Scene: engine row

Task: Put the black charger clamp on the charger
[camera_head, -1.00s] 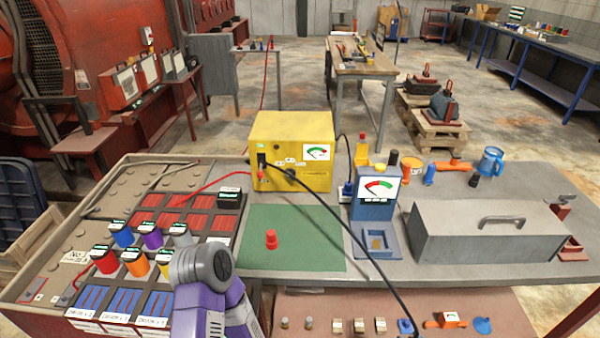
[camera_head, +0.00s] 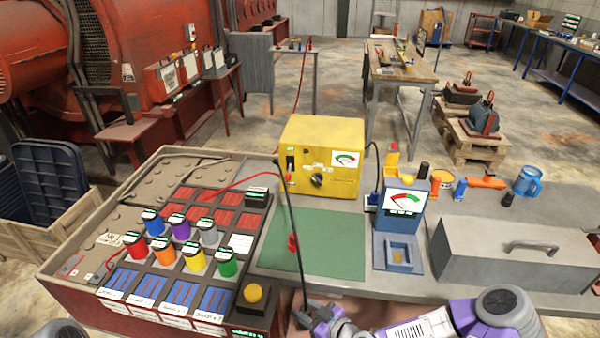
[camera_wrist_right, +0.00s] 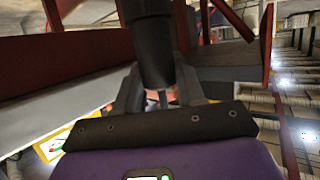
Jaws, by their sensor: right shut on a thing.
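The charger (camera_head: 322,165) is a yellow box with a dial, on the bench behind the green mat. A black cable (camera_head: 294,225) runs from its front left down to my right gripper (camera_head: 304,315), which is low at the bench's front edge. In the right wrist view the gripper (camera_wrist_right: 160,98) is shut on a black cylindrical thing (camera_wrist_right: 150,45), which looks like the black charger clamp. The clamp is hardly distinguishable in the head view. A red clamp (camera_head: 293,242) stands on the green mat (camera_head: 330,225).
A blue meter (camera_head: 403,215) stands right of the mat, and a grey toolbox (camera_head: 525,255) further right. Several coloured cylinders, including a green one (camera_head: 226,263), stand on the battery tray at left. A yellow-topped button (camera_head: 253,293) is near the gripper.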

